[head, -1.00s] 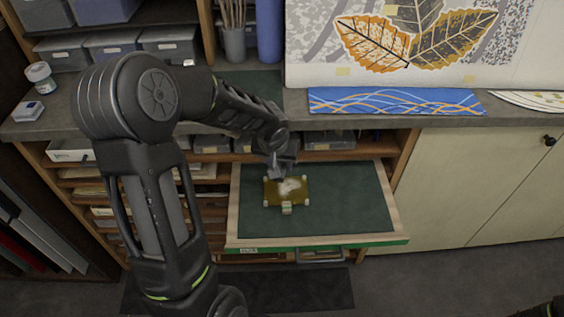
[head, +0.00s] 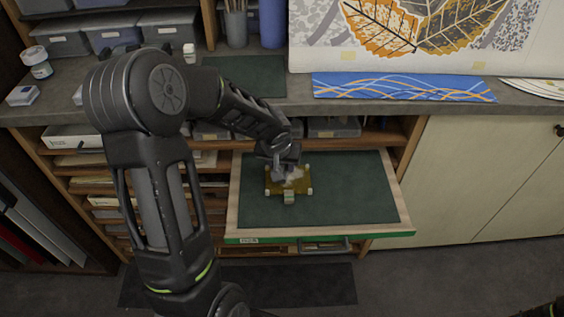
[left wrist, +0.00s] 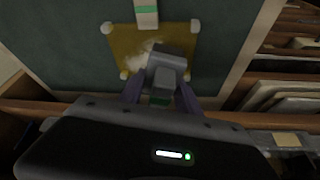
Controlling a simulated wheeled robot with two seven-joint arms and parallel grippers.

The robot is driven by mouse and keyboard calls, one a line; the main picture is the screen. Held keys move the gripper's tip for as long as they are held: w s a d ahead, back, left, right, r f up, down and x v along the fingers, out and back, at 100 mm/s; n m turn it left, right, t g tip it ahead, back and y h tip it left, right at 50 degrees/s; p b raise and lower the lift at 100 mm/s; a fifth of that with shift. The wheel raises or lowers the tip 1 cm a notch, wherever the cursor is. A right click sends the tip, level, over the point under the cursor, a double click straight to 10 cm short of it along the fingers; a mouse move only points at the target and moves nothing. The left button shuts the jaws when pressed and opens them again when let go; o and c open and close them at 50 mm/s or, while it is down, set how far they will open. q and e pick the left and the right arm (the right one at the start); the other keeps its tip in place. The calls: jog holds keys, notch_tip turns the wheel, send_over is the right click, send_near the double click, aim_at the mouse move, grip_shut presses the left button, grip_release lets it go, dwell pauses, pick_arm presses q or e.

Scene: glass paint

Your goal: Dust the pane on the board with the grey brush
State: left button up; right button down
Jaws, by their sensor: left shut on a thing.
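The amber-brown pane (head: 302,184) lies flat on the dark green board (head: 350,195), which has a pale wooden rim. White pieces sit at the pane's corners. The pane also shows in the left wrist view (left wrist: 123,38), with a pale, dusty patch across its middle. My left gripper (head: 283,163) is over the pane's far side. In the left wrist view the left gripper (left wrist: 160,97) is shut on the grey brush (left wrist: 168,65), whose grey body overlaps the pane. I cannot tell whether its bristles touch the glass. My right gripper is out of view.
A pale block with a green band (head: 289,197) sits at the pane's near edge. The counter (head: 420,110) above holds a blue wavy strip (head: 400,86). Shelves with sheets flank the board on the left. The board's right part is clear.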

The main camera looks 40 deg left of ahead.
aim_at(296, 172)
pick_arm(q)
jog(key=shift+f+b, duration=1.05)
jog(key=shift+b, duration=0.15)
dwell(0.6)
jog(key=shift+w+d+b, duration=0.75)
jog(key=shift+d+b, duration=0.15)
jog(key=shift+d, duration=0.05)
jog(key=shift+w+d+b, duration=0.3)
jog(key=shift+d, duration=0.15)
jog(key=shift+r, duration=0.15)
jog(key=shift+w+d, duration=0.1)
